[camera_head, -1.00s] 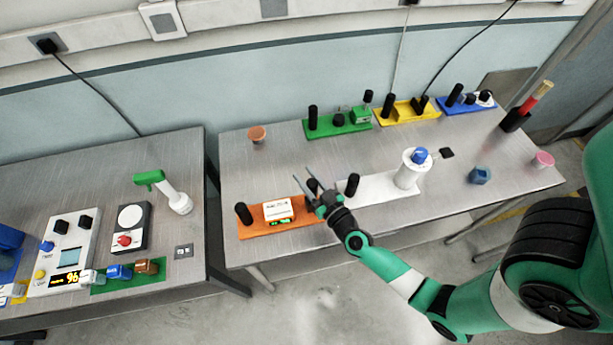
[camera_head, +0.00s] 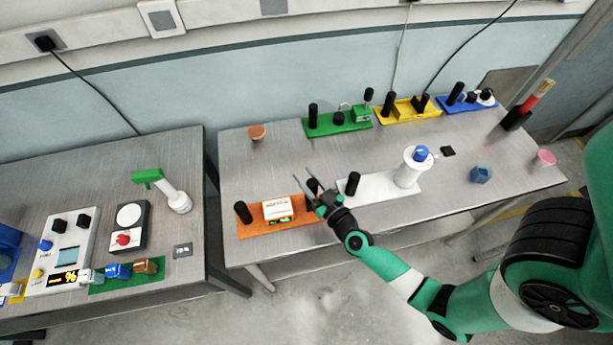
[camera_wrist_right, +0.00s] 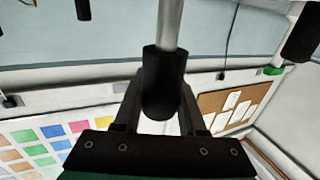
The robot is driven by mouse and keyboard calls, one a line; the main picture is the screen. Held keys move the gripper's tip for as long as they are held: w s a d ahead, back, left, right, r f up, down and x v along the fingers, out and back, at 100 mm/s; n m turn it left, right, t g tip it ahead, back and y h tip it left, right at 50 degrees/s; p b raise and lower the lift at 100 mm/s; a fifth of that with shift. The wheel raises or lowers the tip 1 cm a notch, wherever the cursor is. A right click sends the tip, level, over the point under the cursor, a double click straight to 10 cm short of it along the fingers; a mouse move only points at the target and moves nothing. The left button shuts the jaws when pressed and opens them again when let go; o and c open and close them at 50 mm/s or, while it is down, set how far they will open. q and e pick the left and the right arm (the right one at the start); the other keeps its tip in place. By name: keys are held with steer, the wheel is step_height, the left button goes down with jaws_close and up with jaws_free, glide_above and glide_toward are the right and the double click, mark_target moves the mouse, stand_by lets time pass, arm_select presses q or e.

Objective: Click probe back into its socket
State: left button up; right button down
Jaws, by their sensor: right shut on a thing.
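In the right wrist view, my right gripper (camera_wrist_right: 160,105) is shut on the black handle of a probe (camera_wrist_right: 162,80), whose grey metal rod (camera_wrist_right: 170,25) runs up out of the picture. In the head view, my right gripper (camera_head: 322,196) is at the right end of an orange module (camera_head: 290,228). Two thin grey rods reach up and left from it; I cannot tell which is the probe's. A black post (camera_head: 312,186) stands just behind. The probe's socket cannot be made out. My left gripper is not in view.
The orange module carries a white meter (camera_head: 277,209) and a black post (camera_head: 242,212). A white module (camera_head: 375,193) lies just right of my gripper. Green (camera_head: 325,129), yellow (camera_head: 394,116) and blue (camera_head: 485,110) modules stand at the back.

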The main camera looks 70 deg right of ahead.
steer(key=shift+f+b, duration=1.5)
steer(key=shift+f, duration=0.3)
stand_by(0.7)
jaws_free()
stand_by(0.4)
steer(key=shift+r, duration=0.2)
step_height(320, 180, up, 9)
steer(key=p, duration=1)
steer(key=shift+f, duration=0.15)
